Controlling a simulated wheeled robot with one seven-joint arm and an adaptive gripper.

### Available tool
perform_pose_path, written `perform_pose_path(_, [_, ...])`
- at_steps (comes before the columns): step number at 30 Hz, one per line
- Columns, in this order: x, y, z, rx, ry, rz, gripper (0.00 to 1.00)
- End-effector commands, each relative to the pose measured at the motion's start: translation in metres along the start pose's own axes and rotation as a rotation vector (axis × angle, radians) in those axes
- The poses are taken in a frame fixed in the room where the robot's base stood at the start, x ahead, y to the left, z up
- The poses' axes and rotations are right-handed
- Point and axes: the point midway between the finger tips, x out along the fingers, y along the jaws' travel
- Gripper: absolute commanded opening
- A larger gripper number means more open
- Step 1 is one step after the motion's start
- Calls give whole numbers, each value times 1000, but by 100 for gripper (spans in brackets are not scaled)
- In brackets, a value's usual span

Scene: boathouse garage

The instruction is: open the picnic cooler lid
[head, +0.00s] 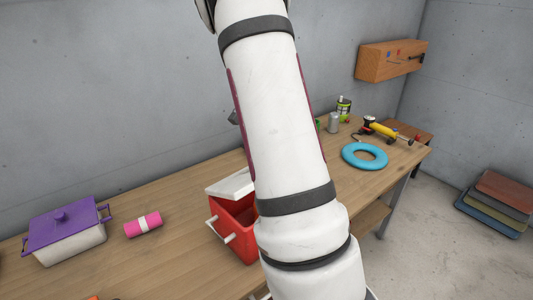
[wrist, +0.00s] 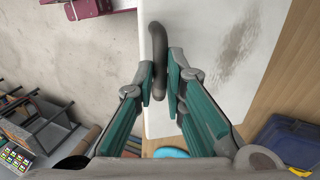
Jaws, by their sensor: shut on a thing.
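The picnic cooler (head: 232,238) is a red box on the workbench, partly behind my arm in the head view. Its white lid (head: 230,184) is tilted up from the box, with a dark gap beneath it. In the wrist view the lid (wrist: 215,60) is a broad white panel with a grey smudge. A dark grey curved handle (wrist: 158,45) is at its edge. My gripper (wrist: 161,92) is shut on this handle, with the teal fingers on either side of it. My arm hides the gripper and the cooler's right part in the head view.
On the workbench (head: 165,255), a purple-lidded pot (head: 65,230) and pink roll (head: 142,224) lie left of the cooler. A blue ring (head: 364,156), a grey can (head: 333,123) and a yellow tool (head: 383,129) lie right. A wooden wall box (head: 385,62) hangs above.

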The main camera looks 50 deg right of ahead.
Motion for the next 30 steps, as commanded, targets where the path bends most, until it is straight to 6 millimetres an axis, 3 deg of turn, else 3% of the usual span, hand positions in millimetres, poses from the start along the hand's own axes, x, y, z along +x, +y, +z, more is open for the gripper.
perform_pose_path(30, [-20, -16, 0, 0, 0, 128, 0])
